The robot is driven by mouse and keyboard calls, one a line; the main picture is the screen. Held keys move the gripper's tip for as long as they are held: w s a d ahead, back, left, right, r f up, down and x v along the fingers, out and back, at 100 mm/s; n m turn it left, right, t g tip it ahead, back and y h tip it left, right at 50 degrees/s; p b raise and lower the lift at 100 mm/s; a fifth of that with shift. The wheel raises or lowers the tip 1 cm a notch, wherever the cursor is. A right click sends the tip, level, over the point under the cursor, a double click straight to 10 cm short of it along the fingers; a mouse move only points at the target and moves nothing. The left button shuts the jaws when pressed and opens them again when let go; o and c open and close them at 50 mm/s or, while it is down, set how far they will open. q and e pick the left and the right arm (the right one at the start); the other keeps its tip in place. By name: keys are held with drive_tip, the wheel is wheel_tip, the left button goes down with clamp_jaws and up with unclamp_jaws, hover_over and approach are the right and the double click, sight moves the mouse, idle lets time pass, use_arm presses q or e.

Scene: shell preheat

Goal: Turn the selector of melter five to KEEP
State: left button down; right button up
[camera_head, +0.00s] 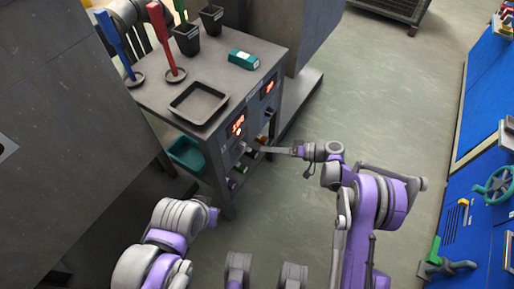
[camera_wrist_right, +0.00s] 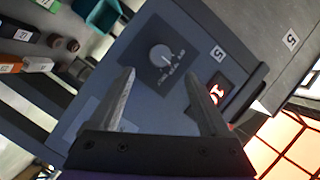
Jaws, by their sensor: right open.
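The selector of melter five (camera_wrist_right: 161,55) is a round grey knob on a dark plate with small marks that I cannot read. Its pale pointer line seems to face the marks on the lower right side. A label "5" (camera_wrist_right: 217,52) and a lit red display (camera_wrist_right: 217,92) sit beside it on the panel. My right gripper (camera_wrist_right: 158,74) is open and empty, its fingertips in front of the knob plate, one to either side in the picture; no contact shows. In the head view my right gripper (camera_head: 272,150) reaches left to the bench front.
The grey bench (camera_head: 150,92) carries an empty dark tray (camera_head: 198,103), a green box (camera_head: 243,59), black cups (camera_head: 187,39) and red and blue upright tools. A teal bin (camera_head: 186,154) and bottles sit below. Open floor lies right, up to blue cabinets (camera_head: 485,140).

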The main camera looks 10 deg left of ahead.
drive_tip(key=shift+d+r, duration=0.2)
drive_tip(key=shift+d, duration=1.1)
drive_tip(key=shift+r, duration=0.1)
